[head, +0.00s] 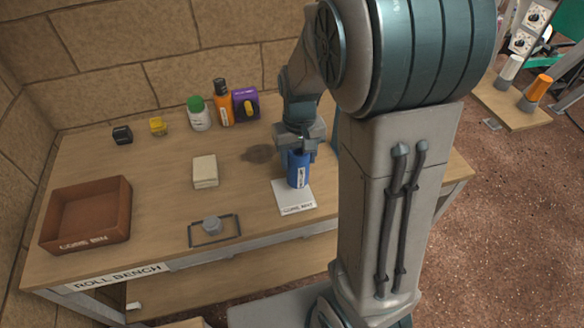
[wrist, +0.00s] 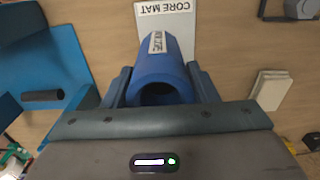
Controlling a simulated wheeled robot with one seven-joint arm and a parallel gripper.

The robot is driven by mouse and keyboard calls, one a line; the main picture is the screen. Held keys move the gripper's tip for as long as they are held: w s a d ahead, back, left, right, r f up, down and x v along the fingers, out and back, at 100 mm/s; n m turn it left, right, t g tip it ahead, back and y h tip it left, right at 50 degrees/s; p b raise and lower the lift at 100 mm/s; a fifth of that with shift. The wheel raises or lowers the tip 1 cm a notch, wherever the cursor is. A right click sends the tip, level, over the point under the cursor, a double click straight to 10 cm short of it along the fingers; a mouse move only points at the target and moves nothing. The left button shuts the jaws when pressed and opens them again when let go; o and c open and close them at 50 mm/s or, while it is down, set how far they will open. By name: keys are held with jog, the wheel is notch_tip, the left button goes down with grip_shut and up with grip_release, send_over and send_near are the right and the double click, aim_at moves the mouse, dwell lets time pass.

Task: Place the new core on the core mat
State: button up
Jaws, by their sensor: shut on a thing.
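The new core, a blue hollow cylinder with a white label (head: 299,169), is held upright by my gripper (head: 296,157) over the white core mat (head: 295,204). In the wrist view the blue core (wrist: 164,72) sits between the two fingers of my gripper (wrist: 158,88), with its open end toward the camera. The core mat (wrist: 165,9) shows beyond it, with its "CORE MAT" lettering visible. The core covers the back part of the mat in the head view. I cannot tell whether the core's bottom touches the mat.
A brown core bin (head: 88,218) stands at the bench's left. Bottles (head: 199,114), an orange can (head: 222,104) and a purple item (head: 246,104) line the back.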

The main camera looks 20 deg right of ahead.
aim_at(293, 170)
jog(key=shift+w+a+f, duration=0.1)
jog(key=shift+a+f, duration=0.35)
jog(key=shift+a, duration=0.2)
jog(key=shift+f, duration=1.95)
jog(key=shift+f, duration=0.15)
jog(key=o, duration=1)
